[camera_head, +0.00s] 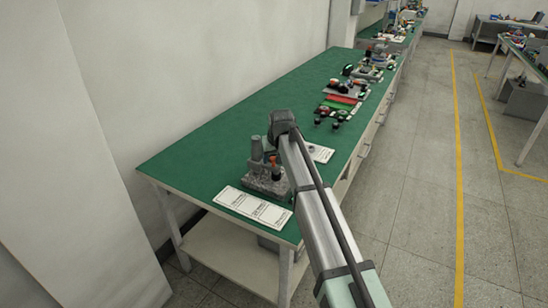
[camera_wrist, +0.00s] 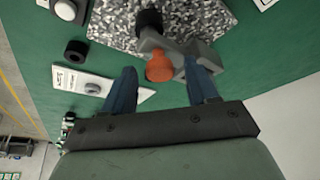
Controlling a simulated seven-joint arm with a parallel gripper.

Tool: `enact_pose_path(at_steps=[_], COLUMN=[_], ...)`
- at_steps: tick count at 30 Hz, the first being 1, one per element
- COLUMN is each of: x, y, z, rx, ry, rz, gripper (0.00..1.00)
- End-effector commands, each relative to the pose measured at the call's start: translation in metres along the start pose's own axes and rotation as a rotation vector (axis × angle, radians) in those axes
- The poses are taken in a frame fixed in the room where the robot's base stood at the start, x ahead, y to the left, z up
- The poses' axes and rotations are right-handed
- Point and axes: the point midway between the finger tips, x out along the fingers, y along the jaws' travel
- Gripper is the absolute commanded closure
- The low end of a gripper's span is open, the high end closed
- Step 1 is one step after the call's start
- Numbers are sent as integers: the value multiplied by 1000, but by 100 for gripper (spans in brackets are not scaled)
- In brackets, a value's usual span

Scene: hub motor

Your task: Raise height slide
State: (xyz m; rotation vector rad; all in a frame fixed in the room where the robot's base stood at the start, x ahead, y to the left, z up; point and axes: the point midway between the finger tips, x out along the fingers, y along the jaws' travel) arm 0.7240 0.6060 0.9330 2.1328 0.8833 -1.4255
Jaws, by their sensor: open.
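A grey speckled stone base (camera_head: 262,183) stands near the front end of the green bench, with upright posts on it. In the wrist view, the speckled base (camera_wrist: 205,22) fills the top middle. A grey bracket-like part (camera_wrist: 190,50), probably the height slide, stands out from it with an orange knob (camera_wrist: 160,68) and a black round end (camera_wrist: 149,21). My gripper (camera_wrist: 161,74) is open, its two blue fingers either side of the orange knob. I cannot tell whether either finger touches the grey part. In the head view my arm hides part of the stand, and the fingers are not clear.
White printed sheets (camera_head: 252,207) lie in front of the base. A white card with a round grey part (camera_wrist: 92,88) and a black ring (camera_wrist: 76,51) lie left of it. Several parts and a red tray (camera_head: 340,100) sit farther along the bench. The bench's left rear is clear.

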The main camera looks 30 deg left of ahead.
Motion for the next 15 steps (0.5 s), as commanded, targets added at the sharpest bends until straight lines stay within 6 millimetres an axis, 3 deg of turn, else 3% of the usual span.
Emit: enact_pose_path(at_steps=[9,15], x=[1,1], y=[0,0], z=[0,0], rx=[0,0], ry=[1,0], rz=[0,0], gripper=[43,62])
